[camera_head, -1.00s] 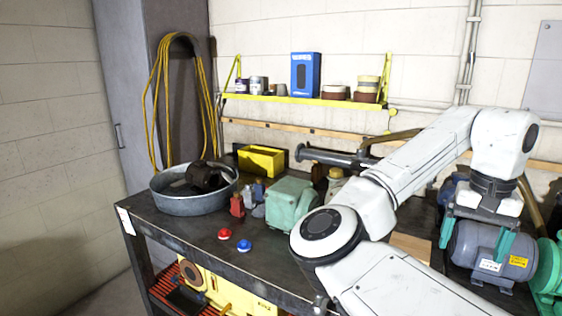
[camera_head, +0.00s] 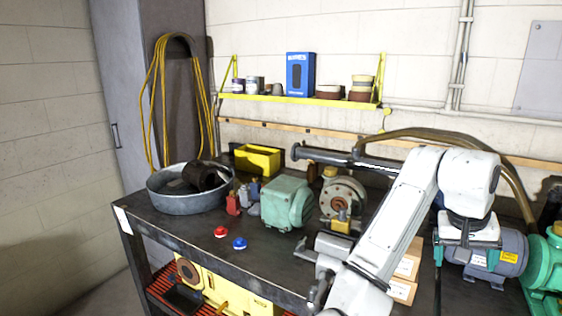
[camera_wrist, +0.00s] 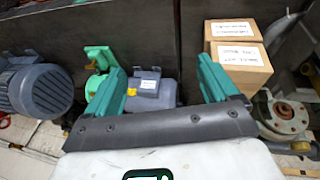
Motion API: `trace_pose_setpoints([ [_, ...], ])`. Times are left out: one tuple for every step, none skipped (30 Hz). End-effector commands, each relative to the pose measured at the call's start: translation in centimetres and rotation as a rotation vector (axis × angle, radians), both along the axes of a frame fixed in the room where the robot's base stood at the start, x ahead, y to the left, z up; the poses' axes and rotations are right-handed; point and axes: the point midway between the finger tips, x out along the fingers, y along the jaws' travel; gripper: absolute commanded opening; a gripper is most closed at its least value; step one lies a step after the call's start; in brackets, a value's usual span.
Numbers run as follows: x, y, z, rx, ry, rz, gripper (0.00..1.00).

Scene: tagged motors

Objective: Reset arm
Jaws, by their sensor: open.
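My gripper (camera_head: 465,257) hangs from my white arm at the right of the bench in the head view, pointing down. Its teal fingers are apart with nothing between them. In the wrist view my gripper (camera_wrist: 156,62) is open above the bench. A grey-blue motor (camera_head: 508,254) with a yellow label is beside and partly behind my gripper. A grey motor with a white label (camera_wrist: 150,100) shows between the fingers, partly hidden by the gripper body. A green motor (camera_head: 288,203) stands mid-bench, left of my arm.
Cardboard boxes (camera_head: 405,270) sit beside my arm. A round flanged motor (camera_head: 342,200) stands behind it. A metal tub (camera_head: 185,202), yellow bin (camera_head: 258,160), red button (camera_head: 221,232) and blue button (camera_head: 239,243) are at left. A yellow shelf (camera_head: 300,100) is on the wall.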

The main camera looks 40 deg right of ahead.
Motion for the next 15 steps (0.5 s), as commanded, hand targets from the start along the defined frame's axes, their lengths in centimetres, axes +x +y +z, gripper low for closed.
trace_pose_setpoints([
  [0.0,0.0,-1.0,-0.042,0.023,0.027,0.88],
  [0.2,0.1,-1.5,-0.065,0.029,0.048,0.88],
  [0.5,0.1,-2.0,-0.096,0.035,0.074,0.88],
  [0.8,0.2,-2.5,-0.115,0.040,0.097,0.88],
  [1.0,0.4,-3.0,-0.134,0.044,0.119,0.88],
  [1.4,0.6,-3.7,-0.156,0.049,0.152,0.88],
  [1.6,0.9,-4.3,-0.172,0.052,0.178,0.88],
  [1.9,1.2,-4.9,-0.187,0.055,0.204,0.88],
  [2.3,1.6,-5.7,-0.202,0.059,0.243,0.88],
  [2.5,2.0,-6.3,-0.212,0.061,0.269,0.88],
  [2.8,2.4,-7.1,-0.219,0.063,0.300,0.88],
  [3.0,3.0,-8.0,-0.227,0.066,0.340,0.88],
  [3.3,3.6,-8.8,-0.231,0.067,0.372,0.88],
  [3.5,4.2,-9.6,-0.233,0.068,0.404,0.88],
  [3.7,5.0,-10.7,-0.233,0.069,0.446,0.88],
])
